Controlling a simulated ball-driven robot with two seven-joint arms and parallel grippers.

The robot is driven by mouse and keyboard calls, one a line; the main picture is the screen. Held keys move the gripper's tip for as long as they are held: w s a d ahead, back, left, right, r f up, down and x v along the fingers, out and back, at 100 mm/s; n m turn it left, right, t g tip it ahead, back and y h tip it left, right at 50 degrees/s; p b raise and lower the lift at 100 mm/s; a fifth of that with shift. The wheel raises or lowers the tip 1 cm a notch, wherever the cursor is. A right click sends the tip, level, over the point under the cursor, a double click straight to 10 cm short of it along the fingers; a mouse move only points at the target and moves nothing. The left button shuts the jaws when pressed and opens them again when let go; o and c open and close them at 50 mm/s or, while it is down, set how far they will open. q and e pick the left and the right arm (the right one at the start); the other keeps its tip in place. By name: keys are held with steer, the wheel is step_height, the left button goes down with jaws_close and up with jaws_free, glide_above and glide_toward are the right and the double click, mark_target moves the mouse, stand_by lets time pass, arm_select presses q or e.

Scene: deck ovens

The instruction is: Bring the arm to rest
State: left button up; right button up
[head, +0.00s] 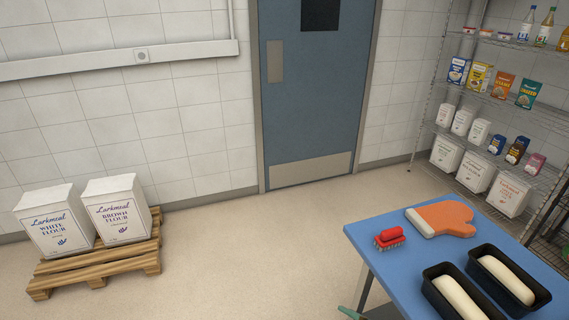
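Neither of my grippers shows in the head view, and no part of my arms can be made out for certain. A blue-topped table (375,238) stands at the lower right. On it lie an orange oven mitt (446,217), a red brush (389,238) with its bristles showing, and two dark loaf tins, a left one (432,291) and a right one (540,292). Each tin holds a pale loaf of dough.
A blue door (310,110) is shut at the back. A wire shelf (500,100) with packets stands right. The middle floor is clear.

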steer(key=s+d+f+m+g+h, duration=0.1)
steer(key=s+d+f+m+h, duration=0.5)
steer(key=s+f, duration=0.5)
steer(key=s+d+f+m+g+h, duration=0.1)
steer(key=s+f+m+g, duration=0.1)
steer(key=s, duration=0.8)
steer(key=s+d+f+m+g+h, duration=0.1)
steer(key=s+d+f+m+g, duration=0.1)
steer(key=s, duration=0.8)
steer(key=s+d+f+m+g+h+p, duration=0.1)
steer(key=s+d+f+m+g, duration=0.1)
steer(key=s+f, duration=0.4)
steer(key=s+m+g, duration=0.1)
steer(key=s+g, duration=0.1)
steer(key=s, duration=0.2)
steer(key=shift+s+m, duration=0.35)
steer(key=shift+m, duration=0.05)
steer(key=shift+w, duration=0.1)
